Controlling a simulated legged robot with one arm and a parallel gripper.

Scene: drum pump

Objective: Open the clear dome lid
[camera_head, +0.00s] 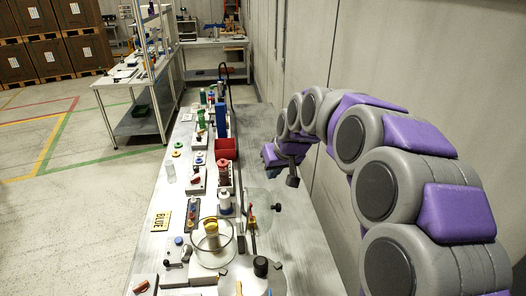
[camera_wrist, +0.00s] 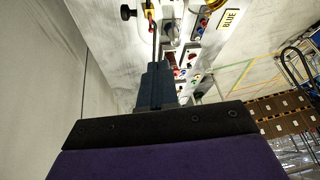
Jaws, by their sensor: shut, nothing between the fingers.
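The clear dome lid (camera_head: 229,250) is in the lower middle of the head view, on the bench. It looks like a round transparent bowl shape, and a yellow-and-white object (camera_head: 211,230) shows through it. It appears to be down over its base, though its hinge or handle is hard to make out. My gripper (camera_head: 292,181) is above the bench, beyond the dome and to its right, apart from it. In the wrist view the dark fingers of my gripper (camera_wrist: 156,72) are together and empty. I cannot identify the dome in the wrist view.
A clear plate with a black knob (camera_head: 276,208) stands just beyond the dome. A yellow BLUE sign (camera_head: 161,221) lies to its left. A black cylinder (camera_head: 261,266) is at its right. Bottles and a red bin (camera_head: 225,149) line the bench. A concrete wall (camera_head: 400,60) bounds the right.

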